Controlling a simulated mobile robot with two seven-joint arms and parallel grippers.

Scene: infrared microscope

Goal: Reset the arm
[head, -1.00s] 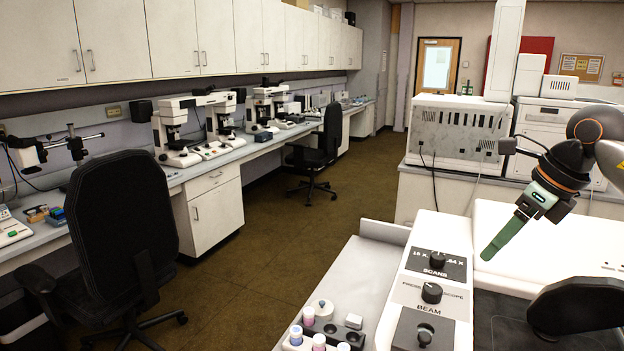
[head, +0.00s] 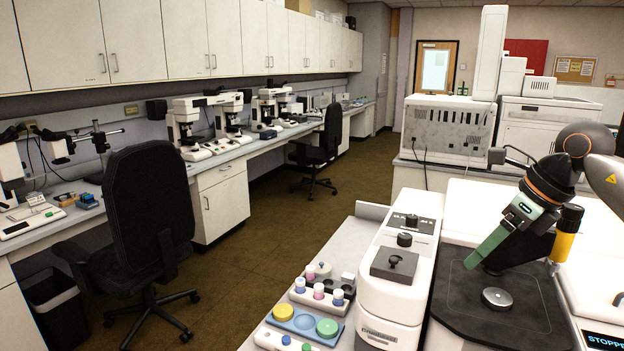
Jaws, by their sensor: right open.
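My right arm comes in from the right edge. My right gripper (head: 474,262), with green fingers, points down and to the left over the black stage plate (head: 470,305) of the white microscope (head: 395,300). It is open, with nothing seen between its fingers. A round metal disc (head: 497,299) sits on the plate, a little below the fingertips in the picture. A yellow and black cylinder (head: 567,233) stands right of the gripper. My left gripper is out of view.
Left of the microscope, a grey bench (head: 352,240) holds a rack of small vials (head: 318,290) and a blue tray (head: 303,325) with coloured discs. A white instrument (head: 447,128) stands behind. Office chairs (head: 148,230) stand on the open brown floor at left.

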